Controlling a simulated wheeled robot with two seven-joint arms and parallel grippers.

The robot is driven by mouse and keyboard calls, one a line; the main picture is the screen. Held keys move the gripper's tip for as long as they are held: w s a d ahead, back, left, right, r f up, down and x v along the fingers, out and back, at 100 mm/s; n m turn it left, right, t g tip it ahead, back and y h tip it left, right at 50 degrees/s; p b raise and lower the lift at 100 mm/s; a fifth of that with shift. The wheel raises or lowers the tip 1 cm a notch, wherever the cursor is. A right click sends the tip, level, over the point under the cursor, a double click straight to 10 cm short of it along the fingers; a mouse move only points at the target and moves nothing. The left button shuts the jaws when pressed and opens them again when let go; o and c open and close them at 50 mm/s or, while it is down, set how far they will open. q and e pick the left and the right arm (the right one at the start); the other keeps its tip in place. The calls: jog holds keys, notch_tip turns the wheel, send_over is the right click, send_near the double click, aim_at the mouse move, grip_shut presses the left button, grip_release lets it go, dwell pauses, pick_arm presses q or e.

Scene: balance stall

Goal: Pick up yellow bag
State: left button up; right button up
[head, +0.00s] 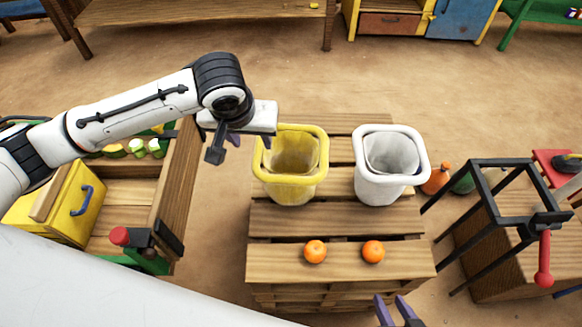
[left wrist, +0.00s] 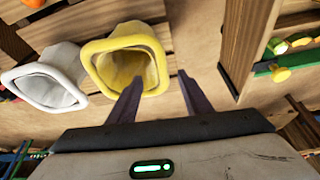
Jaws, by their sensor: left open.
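The yellow bag (head: 290,185), an open-topped container with a thick rim, stands upright on a slatted wooden crate table (head: 330,220). It looks empty. My left gripper (head: 222,148) is open, just left of the bag's rim. In the left wrist view the yellow bag (left wrist: 125,60) is ahead. One finger of the left gripper (left wrist: 158,88) overlaps the bag's opening and the other is right of the rim; I cannot tell if either touches it. My right gripper (head: 396,308) shows at the bottom edge, its two fingers apart, nothing between them.
A white bag (head: 392,185) stands right of the yellow one. Two oranges (head: 315,251) (head: 373,251) lie in front. A black metal frame (head: 490,200) stands at right. A wooden stall (head: 175,190) with a yellow drawer box (head: 75,205) is at left.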

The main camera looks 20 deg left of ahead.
aim_at(259, 151)
pick_arm(q)
jog(key=x, duration=0.5)
jog(key=shift+w+a+r, duration=0.1)
jog(key=shift+w+a, duration=0.05)
jog(key=shift+a, duration=0.05)
jog(key=x, duration=0.5)
jog(key=shift+w+r+b, duration=0.2)
jog(key=shift+w+b, duration=0.15)
jog(key=shift+b, duration=0.05)
jog(key=shift+f, duration=0.1)
jog(key=shift+f+p, duration=0.25)
jog(key=shift+p, duration=0.1)
grip_shut()
